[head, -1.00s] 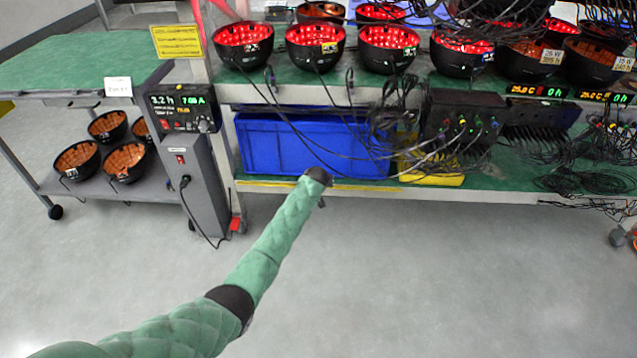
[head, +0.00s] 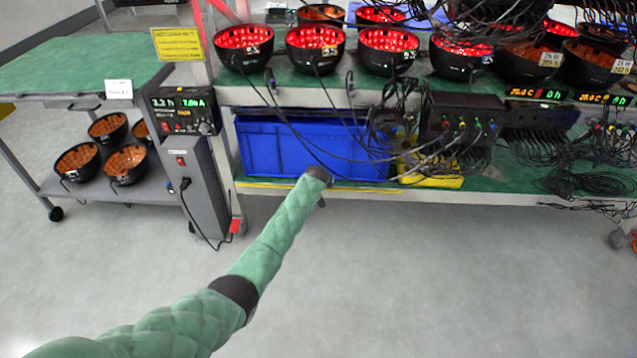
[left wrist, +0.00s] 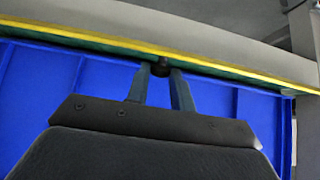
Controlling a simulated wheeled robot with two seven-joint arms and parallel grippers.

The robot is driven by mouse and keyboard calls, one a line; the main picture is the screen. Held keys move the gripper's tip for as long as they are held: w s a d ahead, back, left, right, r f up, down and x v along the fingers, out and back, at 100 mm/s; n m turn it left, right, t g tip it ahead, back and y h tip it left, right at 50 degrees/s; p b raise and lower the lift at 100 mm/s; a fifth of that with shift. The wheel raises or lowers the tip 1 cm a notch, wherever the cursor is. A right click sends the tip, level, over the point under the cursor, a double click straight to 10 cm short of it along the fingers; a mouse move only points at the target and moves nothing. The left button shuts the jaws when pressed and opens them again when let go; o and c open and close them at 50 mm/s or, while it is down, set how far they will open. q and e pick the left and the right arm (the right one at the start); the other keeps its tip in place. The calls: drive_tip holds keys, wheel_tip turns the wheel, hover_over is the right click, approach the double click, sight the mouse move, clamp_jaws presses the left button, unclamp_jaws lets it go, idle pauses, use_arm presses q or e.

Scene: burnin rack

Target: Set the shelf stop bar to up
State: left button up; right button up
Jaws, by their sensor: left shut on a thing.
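The shelf stop bar (head: 268,186) is a thin yellow bar along the front edge of the lower rack shelf, low in front of a blue crate (head: 285,150). In the left wrist view the yellow bar (left wrist: 235,73) runs across the top, with a small black knob (left wrist: 161,67) beside it. My left gripper (left wrist: 160,70) is shut on this knob, one finger on each side. In the head view my left arm reaches to the shelf edge, and its wrist hides the fingers and part of the bar. My right gripper is not in view.
Black bowls with red lights stand on the shelf above (head: 385,82). Loose cables hang in front of the crate. A power unit (head: 185,112) stands left of the rack, beside a green-topped cart (head: 60,62). The floor in front is clear.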

use_arm(q)
drive_tip(key=shift+w+r+g+p, duration=0.3)
drive_tip(key=shift+w+r, duration=0.05)
drive_tip(key=shift+r, duration=0.1)
drive_tip(key=shift+w+g, duration=0.15)
drive_tip(key=shift+g, duration=0.15)
drive_tip(key=shift+w+g, duration=0.2)
drive_tip(key=shift+g, duration=0.1)
drive_tip(key=shift+w+f+g, duration=0.1)
drive_tip(key=shift+w+g, duration=0.15)
drive_tip(key=shift+g, duration=0.25)
drive_tip(key=shift+w+g+b, duration=0.45)
drive_tip(key=shift+g+b, duration=0.25)
drive_tip(key=shift+b, duration=0.15)
drive_tip(key=shift+w+g+b, duration=0.1)
drive_tip(key=shift+g+b, duration=0.2)
drive_tip(key=shift+b, duration=0.1)
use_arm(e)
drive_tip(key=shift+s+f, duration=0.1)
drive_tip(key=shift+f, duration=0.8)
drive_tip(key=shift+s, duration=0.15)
